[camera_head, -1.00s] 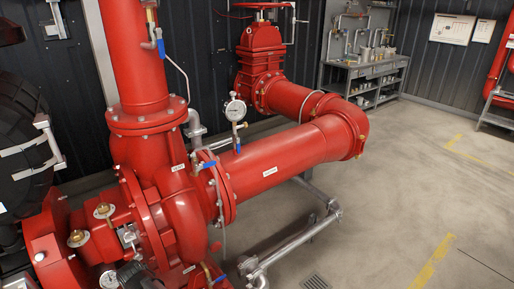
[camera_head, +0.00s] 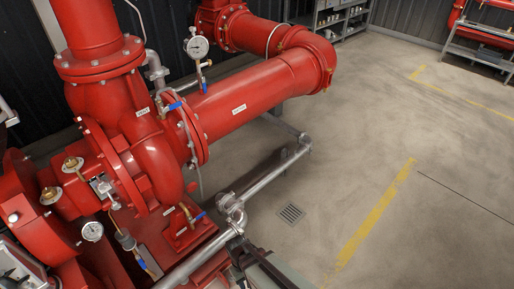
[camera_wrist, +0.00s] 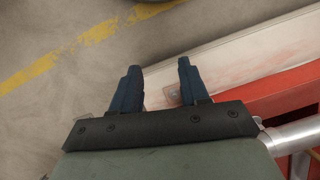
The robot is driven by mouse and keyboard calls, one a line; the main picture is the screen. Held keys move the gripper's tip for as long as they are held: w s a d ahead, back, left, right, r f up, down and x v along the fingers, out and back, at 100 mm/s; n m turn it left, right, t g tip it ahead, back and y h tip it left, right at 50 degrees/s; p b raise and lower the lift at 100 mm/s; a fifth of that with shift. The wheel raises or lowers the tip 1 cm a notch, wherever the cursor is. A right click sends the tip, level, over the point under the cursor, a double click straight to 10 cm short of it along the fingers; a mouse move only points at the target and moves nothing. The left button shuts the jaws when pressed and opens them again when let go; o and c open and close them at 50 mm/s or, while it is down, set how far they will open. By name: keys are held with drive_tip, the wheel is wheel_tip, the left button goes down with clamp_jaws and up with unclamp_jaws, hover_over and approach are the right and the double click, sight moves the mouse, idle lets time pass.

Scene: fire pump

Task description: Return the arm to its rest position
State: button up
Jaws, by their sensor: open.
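My gripper (camera_wrist: 158,65) shows in the wrist view with its two dark fingers apart and nothing between them. Below the fingers lie the grey floor and a pale, stained surface with a red edge (camera_wrist: 285,90). The fingers look apart from these, though the height is hard to judge. In the head view I cannot clearly make out the gripper; a dark and grey shape at the bottom edge may be part of my arm.
The red fire pump (camera_head: 150,170) and its thick red pipe (camera_head: 245,105) fill the left of the head view. A gauge (camera_head: 198,47) stands on the pipe. A grey pipe (camera_head: 275,173) runs low beside it. Open floor (camera_head: 450,190) with yellow lines lies to the right.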

drive_tip(key=s+d+f+m+g, duration=0.1)
drive_tip(key=s+d+f+m, duration=0.1)
drive_tip(key=d, duration=0.4)
drive_tip(key=s+d+f+m+g+y, duration=0.1)
drive_tip(key=s+d+m, duration=0.1)
drive_tip(key=s+d, duration=0.3)
drive_tip(key=s+d+f+m+g+y, duration=0.1)
drive_tip(key=s+d, duration=0.3)
drive_tip(key=d, duration=0.5)
drive_tip(key=shift+s+d+f+m+g, duration=0.25)
drive_tip(key=shift+f+m+g, duration=0.15)
drive_tip(key=shift+f+m, duration=0.45)
drive_tip(key=shift+c, duration=0.3)
